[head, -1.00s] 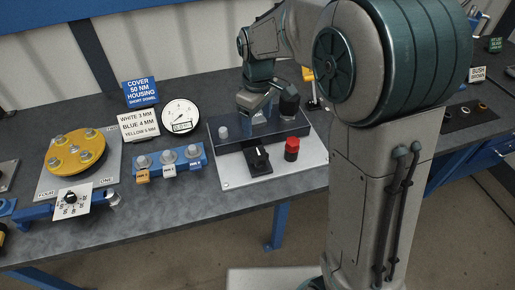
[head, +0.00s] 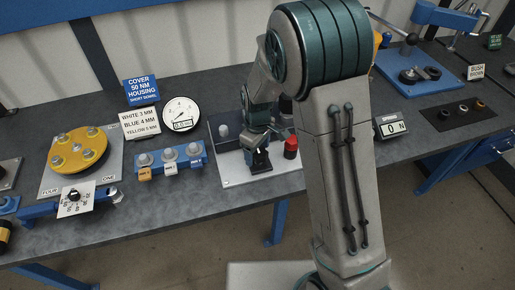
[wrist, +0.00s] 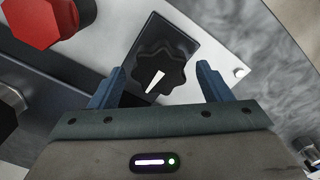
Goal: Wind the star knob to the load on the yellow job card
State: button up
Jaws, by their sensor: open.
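A black lobed knob (wrist: 160,72) with a white pointer sits on a black rectangular base on a white panel (head: 232,178). I cannot tell if it is the star knob of the task. My gripper (wrist: 161,76) is open, its two blue fingers on either side of the knob in the wrist view; contact is not visible. In the head view my gripper (head: 259,152) is low over the panel, partly hidden by my arm. A display (head: 392,126) marked SPRING reads 0 N. I cannot make out a yellow job card.
A red hexagonal button (head: 291,147), also in the wrist view (wrist: 42,18), stands close beside the knob. A dial gauge (head: 181,114), a blue block (head: 170,158) with several tagged pins and a yellow disc (head: 77,150) are left.

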jog(key=shift+c, duration=0.2)
jog(key=c, duration=0.9)
jog(key=m+b, duration=0.1)
jog(key=m, duration=0.2)
jog(key=shift+m, duration=0.3)
jog(key=m+b, duration=0.1)
jog(key=m, duration=0.2)
jog(key=shift+d+m, duration=0.1)
jog(key=shift+m, duration=0.3)
jog(key=m+b, duration=0.1)
jog(key=m, duration=0.2)
jog(key=shift+w, duration=0.1)
jog(key=shift+d+m, duration=0.15)
jog(key=shift+m, duration=1.65)
